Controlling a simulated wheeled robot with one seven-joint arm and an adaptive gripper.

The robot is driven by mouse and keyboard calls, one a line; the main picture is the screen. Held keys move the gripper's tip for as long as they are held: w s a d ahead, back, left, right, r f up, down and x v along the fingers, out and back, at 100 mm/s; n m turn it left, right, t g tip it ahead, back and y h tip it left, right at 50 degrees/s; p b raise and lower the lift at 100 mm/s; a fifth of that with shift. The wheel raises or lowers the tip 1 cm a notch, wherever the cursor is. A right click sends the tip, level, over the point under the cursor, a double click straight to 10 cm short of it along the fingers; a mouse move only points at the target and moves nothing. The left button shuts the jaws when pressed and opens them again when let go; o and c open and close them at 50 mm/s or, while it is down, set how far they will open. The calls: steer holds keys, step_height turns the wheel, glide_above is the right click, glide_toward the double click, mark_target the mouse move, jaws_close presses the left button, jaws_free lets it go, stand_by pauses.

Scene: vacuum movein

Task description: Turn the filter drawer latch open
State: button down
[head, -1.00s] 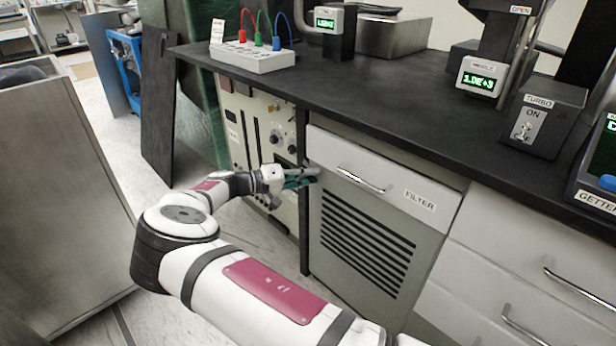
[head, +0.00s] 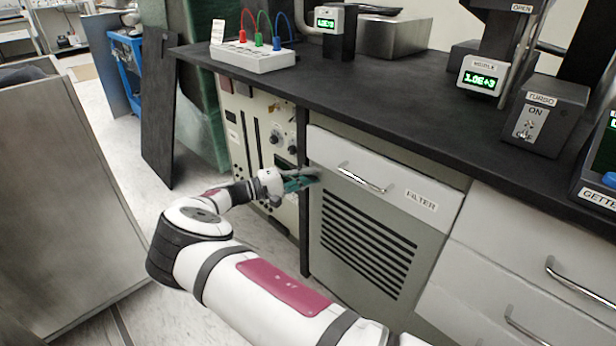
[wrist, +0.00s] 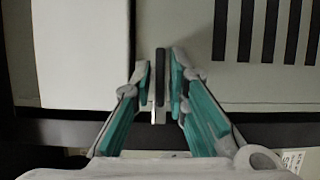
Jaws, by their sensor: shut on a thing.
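The white filter drawer (head: 390,182), labelled FILTER and with a metal handle, is closed under the black bench top. It shows as a pale panel (wrist: 80,50) in the wrist view. My gripper (head: 305,181) is at the drawer's left end, in front of the cabinet's edge. In the wrist view, my gripper (wrist: 160,88) has its teal-padded fingers shut on a narrow dark upright piece, the latch (wrist: 160,68). The latch is hidden behind the fingers in the head view, and I cannot tell its turned angle.
A slatted vent panel (head: 365,245) is below the drawer. A panel with knobs (head: 270,140) stands to the left under the bench top (head: 400,95). More drawers (head: 520,270) are at the right. A large grey box (head: 60,200) stands at the left.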

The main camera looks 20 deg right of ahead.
steer(key=c, duration=1.8)
jaws_free()
steer(key=shift+o, duration=0.2)
steer(key=s+a, duration=0.1)
steer(key=a, duration=1.1)
steer(key=shift+s, duration=0.3)
steer(key=shift+f, duration=0.1)
